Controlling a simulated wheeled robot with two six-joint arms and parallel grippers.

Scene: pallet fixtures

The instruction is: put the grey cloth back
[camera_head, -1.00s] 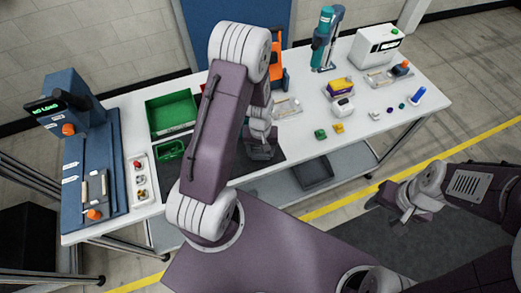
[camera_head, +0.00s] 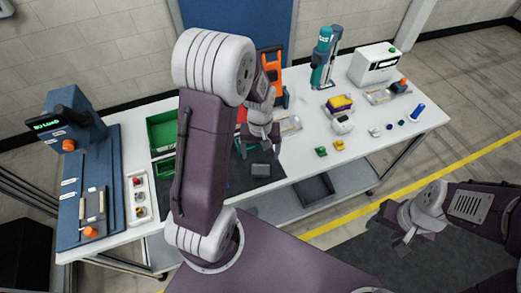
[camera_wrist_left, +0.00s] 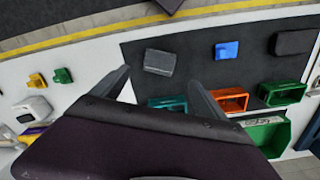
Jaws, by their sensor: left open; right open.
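A small grey folded block, which looks like the grey cloth (camera_head: 261,170), lies on the dark mat (camera_head: 236,181) near the table's front edge. It also shows in the left wrist view (camera_wrist_left: 159,62), just beyond the fingertips and between their lines. My left gripper (camera_head: 258,143) is open and empty, above and behind the cloth, apart from it. Its two spread fingers show in the left wrist view (camera_wrist_left: 157,85). A second, darker grey piece (camera_wrist_left: 293,43) lies on the mat in the left wrist view. My right gripper (camera_head: 398,236) is open and empty, off the table's front.
Teal (camera_wrist_left: 167,104), orange (camera_wrist_left: 230,100) and green (camera_wrist_left: 280,92) bins stand along the mat, with a blue item (camera_wrist_left: 227,50) before them. Green (camera_head: 321,152) and yellow (camera_head: 338,145) blocks sit right of the mat. My left arm hides part of the mat in the head view.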

